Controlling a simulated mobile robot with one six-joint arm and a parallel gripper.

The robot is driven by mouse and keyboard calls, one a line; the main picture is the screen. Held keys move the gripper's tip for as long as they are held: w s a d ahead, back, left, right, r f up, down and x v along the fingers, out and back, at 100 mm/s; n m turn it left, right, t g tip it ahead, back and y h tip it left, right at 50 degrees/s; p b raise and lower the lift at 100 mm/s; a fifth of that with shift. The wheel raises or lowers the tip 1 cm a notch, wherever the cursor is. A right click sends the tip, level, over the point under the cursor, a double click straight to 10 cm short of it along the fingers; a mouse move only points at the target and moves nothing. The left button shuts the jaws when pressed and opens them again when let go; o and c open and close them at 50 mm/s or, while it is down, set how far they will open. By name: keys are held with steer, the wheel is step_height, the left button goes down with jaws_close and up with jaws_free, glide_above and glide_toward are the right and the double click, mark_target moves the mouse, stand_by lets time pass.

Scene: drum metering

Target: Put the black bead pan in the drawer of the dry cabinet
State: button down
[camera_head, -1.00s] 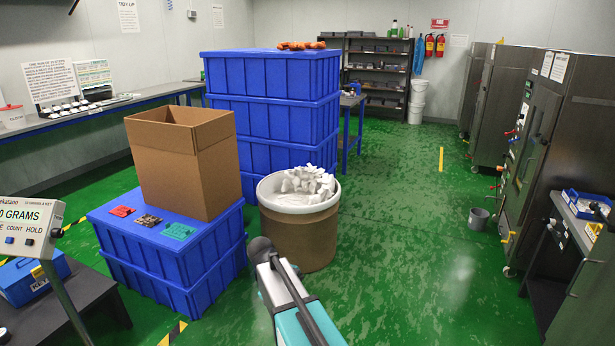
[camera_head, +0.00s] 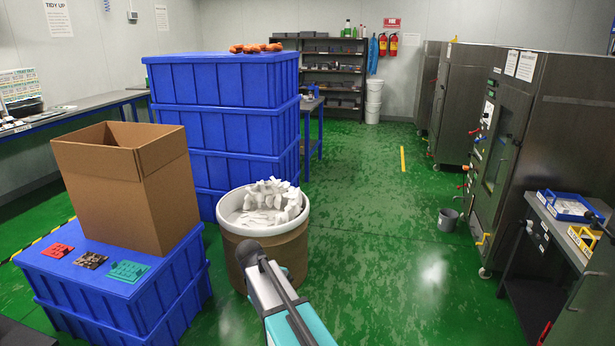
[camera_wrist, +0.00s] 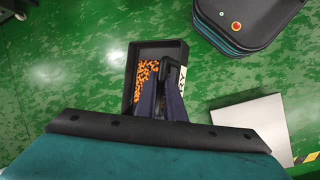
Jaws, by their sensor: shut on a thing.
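My gripper (camera_wrist: 163,100) is shut on the black bead pan (camera_wrist: 134,72) in the wrist view. The pan is a rectangular tray with orange beads inside and a white lettered label on its right. The gripper grips it at its near right part, and the fingers hide some of it. It hangs above the green floor. The head view shows my arm at the bottom middle, but not the pan or fingertips. Dark tall cabinets (camera_head: 545,130) line the right side; I cannot tell which is the dry cabinet, and no open drawer shows.
A white-rimmed drum (camera_head: 232,236) with white pieces stands just left of my arm. Blue crates (camera_head: 225,125) and a cardboard box (camera_head: 110,190) are further left. A grey bucket (camera_head: 448,220) and a side table (camera_head: 565,228) stand right. The middle floor is clear.

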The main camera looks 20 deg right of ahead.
steer(key=shift+w+d, duration=0.15)
steer(key=shift+w, duration=0.05)
stand_by(0.3)
steer(key=shift+w+d+f, duration=0.1)
steer(key=shift+d+f, duration=0.05)
steer(key=shift+d, duration=0.1)
steer(key=s+d+f+m+g+b, duration=0.1)
steer(key=s+d+f+m+b, duration=0.15)
steer(key=d+f+b, duration=0.75)
steer(key=s+d+f+m+y+b, duration=0.1)
steer(key=s+d+f+m+b, duration=0.2)
steer(key=d, duration=1.3)
steer(key=s+d+f+m+g+b, duration=0.1)
steer(key=s+d+f+m+b, duration=0.1)
steer(key=d+f+b, duration=0.8)
steer(key=s+d+f+m+y+b, duration=0.1)
steer(key=s+d+f+b, duration=0.4)
steer(key=s+d, duration=0.5)
steer(key=s+d+f+m+b, duration=0.3)
steer(key=s+d+f+b, duration=0.2)
steer(key=s+d, duration=0.5)
steer(key=s+d+f+m+g+y+b, duration=0.1)
steer(key=s+d+f+b, duration=0.3)
steer(key=s+d, duration=0.6)
steer(key=shift+f+m+y+b, duration=0.3)
steer(key=shift+f+m+b, duration=0.15)
steer(key=shift+b, duration=0.2)
steer(key=shift+s+d, duration=0.1)
